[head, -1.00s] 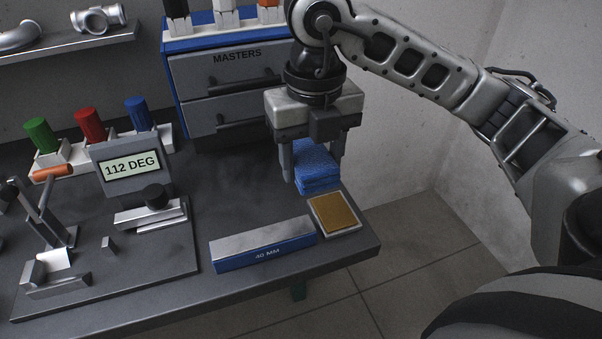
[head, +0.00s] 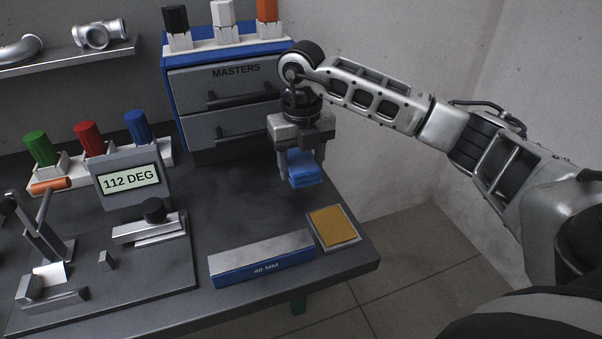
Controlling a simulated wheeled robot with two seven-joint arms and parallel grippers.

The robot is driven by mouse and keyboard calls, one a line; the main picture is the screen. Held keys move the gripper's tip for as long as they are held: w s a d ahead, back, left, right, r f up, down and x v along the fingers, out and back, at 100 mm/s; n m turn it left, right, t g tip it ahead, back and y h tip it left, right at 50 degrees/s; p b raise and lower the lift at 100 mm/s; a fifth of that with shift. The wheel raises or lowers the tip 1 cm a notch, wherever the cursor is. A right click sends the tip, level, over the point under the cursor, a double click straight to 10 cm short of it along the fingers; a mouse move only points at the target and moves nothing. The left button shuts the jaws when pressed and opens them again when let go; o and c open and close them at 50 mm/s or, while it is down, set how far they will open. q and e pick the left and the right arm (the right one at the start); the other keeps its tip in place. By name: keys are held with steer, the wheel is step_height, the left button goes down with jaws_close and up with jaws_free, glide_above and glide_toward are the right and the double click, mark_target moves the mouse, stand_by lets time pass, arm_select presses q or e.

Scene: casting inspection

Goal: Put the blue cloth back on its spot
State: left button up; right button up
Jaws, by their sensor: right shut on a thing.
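The folded blue cloth (head: 306,170) is held between the fingers of my right gripper (head: 303,172), which points down over the back right of the grey bench (head: 240,205). The cloth appears to hang a little above the bench top, in front of the drawer cabinet's right side; I cannot tell the exact gap. Its back and upper parts are partly hidden by the gripper. My left gripper is not in view.
A shallow tray with a yellow pad (head: 333,226) and a blue-sided 40 MM block (head: 262,258) stand at the front right. The MASTERS cabinet (head: 232,100) is behind. A gauge reading 112 DEG (head: 130,178) stands left. Bench between is clear.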

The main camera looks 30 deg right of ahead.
mark_target(299, 157)
steer(key=f, duration=0.3)
steer(key=shift+w+d+f+p, duration=0.15)
steer(key=shift+w+d+p, duration=0.1)
steer(key=shift+w+p, duration=0.15)
steer(key=shift+f, duration=0.2)
steer(key=shift+f+b, duration=0.3)
steer(key=shift+f, duration=0.05)
steer(key=o, duration=1)
steer(key=shift+c, duration=0.2)
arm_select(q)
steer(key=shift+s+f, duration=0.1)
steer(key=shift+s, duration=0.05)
arm_select(e)
step_height(299, 157, up, 16)
steer(key=shift+w, duration=0.15)
